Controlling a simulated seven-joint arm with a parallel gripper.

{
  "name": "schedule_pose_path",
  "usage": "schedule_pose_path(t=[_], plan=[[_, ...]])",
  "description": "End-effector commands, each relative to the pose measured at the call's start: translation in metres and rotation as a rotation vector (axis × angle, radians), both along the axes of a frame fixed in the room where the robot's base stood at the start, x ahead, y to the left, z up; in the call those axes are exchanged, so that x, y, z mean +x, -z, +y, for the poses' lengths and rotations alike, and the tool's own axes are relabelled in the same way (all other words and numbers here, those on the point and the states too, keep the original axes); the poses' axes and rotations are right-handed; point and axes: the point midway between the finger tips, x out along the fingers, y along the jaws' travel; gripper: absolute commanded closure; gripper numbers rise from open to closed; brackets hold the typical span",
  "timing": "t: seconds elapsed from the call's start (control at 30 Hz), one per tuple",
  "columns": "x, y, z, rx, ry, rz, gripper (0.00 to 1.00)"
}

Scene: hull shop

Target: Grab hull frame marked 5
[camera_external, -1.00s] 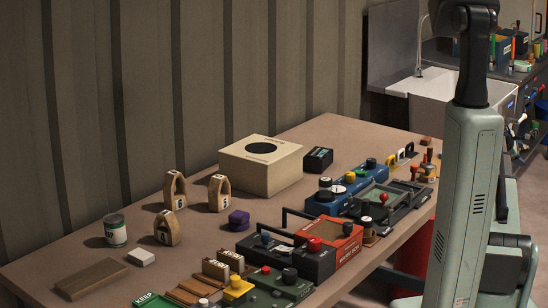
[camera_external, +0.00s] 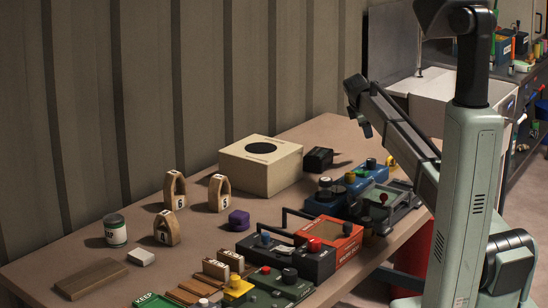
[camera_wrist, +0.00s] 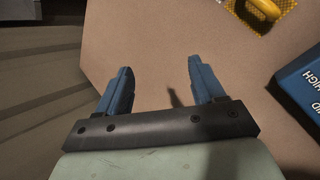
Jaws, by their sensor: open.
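The hull frame marked 5 (camera_external: 219,194) is a small wooden arch standing upright on the table, left of the cream box. A frame marked 6 (camera_external: 175,190) stands to its left, and a third frame (camera_external: 166,228) with a hard-to-read mark stands nearer the front. My gripper (camera_external: 362,122) is in the air over the table's right part, well right of the frames. In the wrist view my gripper (camera_wrist: 158,78) shows two blue fingers spread apart, with only bare table between them. No hull frame shows in the wrist view.
A cream box (camera_external: 260,165) with a black disc and a small black box (camera_external: 318,158) stand between my gripper and the frames. Toolboxes line the front edge, including a red one (camera_external: 335,238). A purple item (camera_external: 239,220) sits near frame 5. A blue box (camera_wrist: 302,85) is right in the wrist view.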

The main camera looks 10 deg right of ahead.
Motion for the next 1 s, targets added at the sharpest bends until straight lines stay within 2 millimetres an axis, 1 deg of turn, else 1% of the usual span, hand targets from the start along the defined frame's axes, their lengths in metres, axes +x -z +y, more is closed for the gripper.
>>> schedule_pose_path(t=[0.03, 0.07, 0.1, 0.17, 0.2, 0.27, 0.3, 0.37, 0.4, 0.47, 0.5, 0.57, 0.6, 0.67, 0.7, 0.77, 0.8, 0.9, 1.0], plan=[[-0.001, -0.007, 0.036, 0.016, -0.034, 0.012, 0.32], [-0.003, -0.010, 0.055, 0.024, -0.053, 0.020, 0.32], [-0.007, -0.013, 0.080, 0.036, -0.077, 0.032, 0.32], [-0.013, -0.019, 0.117, 0.053, -0.115, 0.049, 0.32], [-0.018, -0.024, 0.142, 0.064, -0.139, 0.062, 0.32], [-0.027, -0.030, 0.180, 0.082, -0.178, 0.081, 0.32], [-0.034, -0.034, 0.204, 0.091, -0.204, 0.094, 0.32], [-0.046, -0.041, 0.241, 0.107, -0.244, 0.116, 0.32], [-0.055, -0.045, 0.265, 0.116, -0.272, 0.129, 0.32], [-0.070, -0.052, 0.300, 0.129, -0.314, 0.155, 0.32], [-0.081, -0.056, 0.324, 0.136, -0.344, 0.174, 0.32], [-0.100, -0.061, 0.358, 0.144, -0.393, 0.208, 0.32], [-0.114, -0.065, 0.380, 0.149, -0.428, 0.234, 0.32], [-0.138, -0.069, 0.410, 0.149, -0.486, 0.283, 0.32], [-0.155, -0.070, 0.429, 0.145, -0.528, 0.320, 0.32], [-0.181, -0.071, 0.452, 0.137, -0.595, 0.383, 0.32], [-0.198, -0.072, 0.464, 0.129, -0.640, 0.428, 0.32], [-0.238, -0.072, 0.487, 0.106, -0.752, 0.539, 0.32], [-0.265, -0.072, 0.498, 0.089, -0.833, 0.620, 0.32]])
